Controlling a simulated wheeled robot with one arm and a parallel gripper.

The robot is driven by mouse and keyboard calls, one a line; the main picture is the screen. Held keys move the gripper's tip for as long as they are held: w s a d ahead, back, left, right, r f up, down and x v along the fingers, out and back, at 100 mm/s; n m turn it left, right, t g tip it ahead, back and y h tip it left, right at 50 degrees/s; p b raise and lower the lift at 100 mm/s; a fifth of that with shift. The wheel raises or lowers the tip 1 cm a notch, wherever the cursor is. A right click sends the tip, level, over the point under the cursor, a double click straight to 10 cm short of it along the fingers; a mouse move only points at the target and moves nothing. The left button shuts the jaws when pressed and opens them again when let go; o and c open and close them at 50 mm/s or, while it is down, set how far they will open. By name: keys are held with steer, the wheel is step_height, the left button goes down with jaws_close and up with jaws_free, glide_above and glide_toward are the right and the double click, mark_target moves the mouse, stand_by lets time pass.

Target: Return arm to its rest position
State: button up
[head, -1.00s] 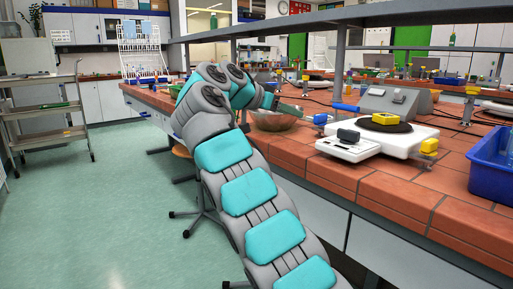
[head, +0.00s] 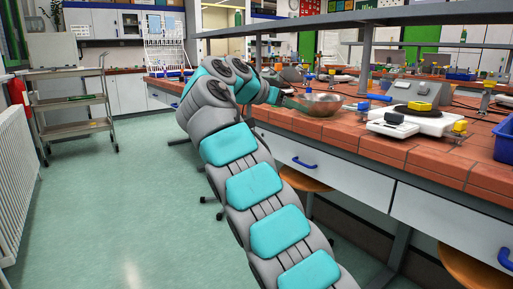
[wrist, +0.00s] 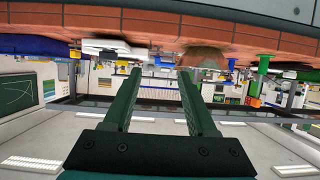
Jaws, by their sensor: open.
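My arm stretches forward from the bottom of the head view, bends at the top and points right, toward the bench. My gripper (head: 292,103) shows there as a small dark green shape just left of a metal bowl (head: 322,104) on the bench. I cannot tell whether it touches the bowl. In the wrist view, the scene is upside down and my gripper (wrist: 159,78) has its two green fingers apart with nothing between them. The rounded bowl (wrist: 205,56) shows there beyond the right finger.
The red-tiled bench (head: 405,152) runs along the right. On it are a white scale (head: 408,124) with a yellow block (head: 421,106) and a blue bin (head: 505,140). A grey cart (head: 72,113) and a radiator (head: 18,175) stand left. Green floor (head: 125,210) between is clear.

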steer(key=s+d+f+n+g+y, duration=0.2)
steer(key=s+d+f+n+g, duration=0.1)
steer(key=s+d+f, duration=0.5)
steer(key=s+d+f+n+g+y, duration=0.1)
steer(key=s+d+f+n+g, duration=0.15)
steer(key=s+d+f, duration=0.6)
steer(key=s+a+f+n+g+y, duration=0.1)
steer(key=s+f, duration=0.5)
steer(key=s, duration=0.6)
steer(key=s+a+f+n+g+y, duration=0.2)
steer(key=s+a+f+y, duration=0.2)
steer(key=s, duration=0.8)
steer(key=s+a+f+n+g+y, duration=0.1)
steer(key=s+a+f+n+y, duration=0.1)
steer(key=s+a+f, duration=0.4)
steer(key=s+f, duration=0.3)
steer(key=s, duration=0.3)
steer(key=shift+s+f+y, duration=0.25)
steer(key=shift+y, duration=0.15)
